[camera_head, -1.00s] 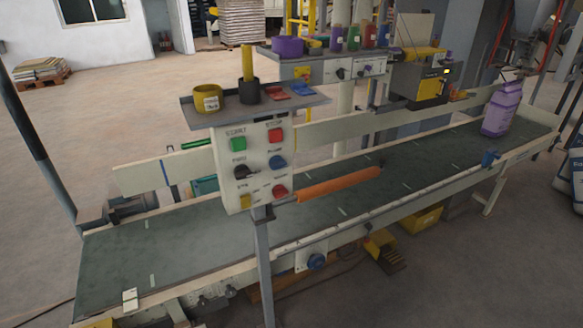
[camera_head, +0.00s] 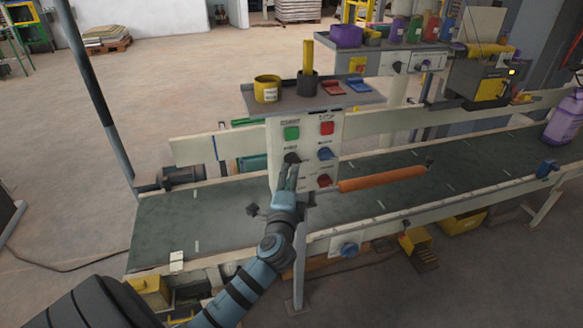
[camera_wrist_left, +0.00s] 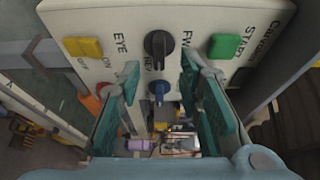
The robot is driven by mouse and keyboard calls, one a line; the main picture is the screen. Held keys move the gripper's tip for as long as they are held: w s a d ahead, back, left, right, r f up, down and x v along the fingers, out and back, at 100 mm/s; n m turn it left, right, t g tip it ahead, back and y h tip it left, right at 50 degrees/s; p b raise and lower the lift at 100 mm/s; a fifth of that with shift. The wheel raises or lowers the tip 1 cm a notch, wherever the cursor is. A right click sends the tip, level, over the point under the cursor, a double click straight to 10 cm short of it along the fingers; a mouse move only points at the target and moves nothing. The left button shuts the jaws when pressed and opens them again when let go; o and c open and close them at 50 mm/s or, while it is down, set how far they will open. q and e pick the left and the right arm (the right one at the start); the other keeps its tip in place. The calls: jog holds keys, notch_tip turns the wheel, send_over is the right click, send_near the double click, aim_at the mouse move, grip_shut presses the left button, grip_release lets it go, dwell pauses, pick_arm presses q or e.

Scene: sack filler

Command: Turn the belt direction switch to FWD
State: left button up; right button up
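The belt direction switch is a black knob (camera_head: 292,158) on the white control panel (camera_head: 306,170), below the green START button (camera_head: 291,133). In the left wrist view the black knob (camera_wrist_left: 158,45) has the labels FWD and REV beside it; I cannot tell which one it points to. My left gripper (camera_head: 287,177) is close to the panel, just below the knob in the head view, and partly covers the panel's lower left. In the wrist view its teal fingers (camera_wrist_left: 160,76) are apart, with nothing held between them. My right gripper is out of view.
The panel also carries a red button (camera_head: 327,128), a blue knob (camera_head: 325,153) and a yellow EYE switch (camera_wrist_left: 83,47). A tray (camera_head: 350,99) with cups juts out above it.

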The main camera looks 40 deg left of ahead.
aim_at(292, 162)
pick_arm(q)
jog(key=x, duration=0.5)
jog(key=shift+f, duration=0.1)
grip_shut()
jog(key=shift+b, duration=0.3)
